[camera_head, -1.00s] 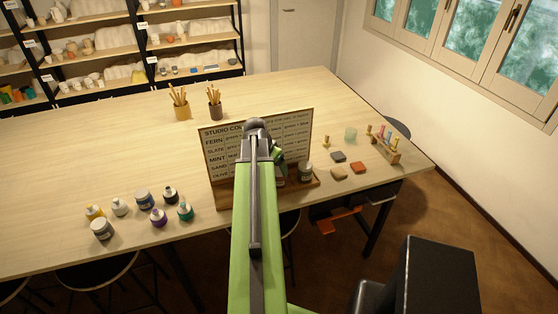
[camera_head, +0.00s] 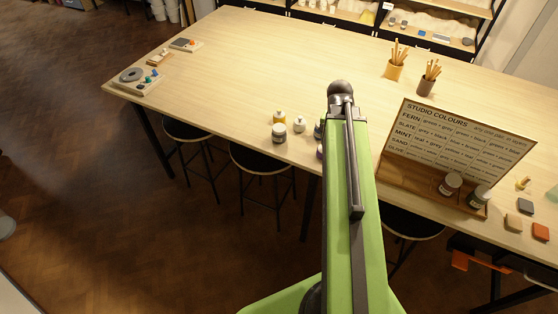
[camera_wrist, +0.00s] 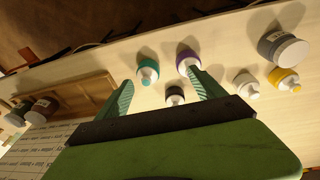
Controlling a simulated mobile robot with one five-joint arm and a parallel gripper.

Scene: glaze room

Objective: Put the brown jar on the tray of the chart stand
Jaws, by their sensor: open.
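My gripper (camera_wrist: 161,78) is open and empty in the wrist view, its two teal fingers apart above the table. A teal bottle (camera_wrist: 148,70), a purple bottle (camera_wrist: 188,62) and a black-capped bottle (camera_wrist: 175,96) stand in and around the gap between the fingers, apparently below them. Two jars with white labels (camera_head: 449,185) (camera_head: 480,196) stand on the tray's right part. My arm hides some bottles.
A white bottle (camera_wrist: 245,85), a yellow bottle (camera_wrist: 283,78) and a grey jar (camera_wrist: 284,47) stand together on the table. Pencil cups (camera_head: 395,66) stand behind the chart. Stools (camera_head: 262,158) line the near edge. The table's left middle (camera_head: 235,75) is clear.

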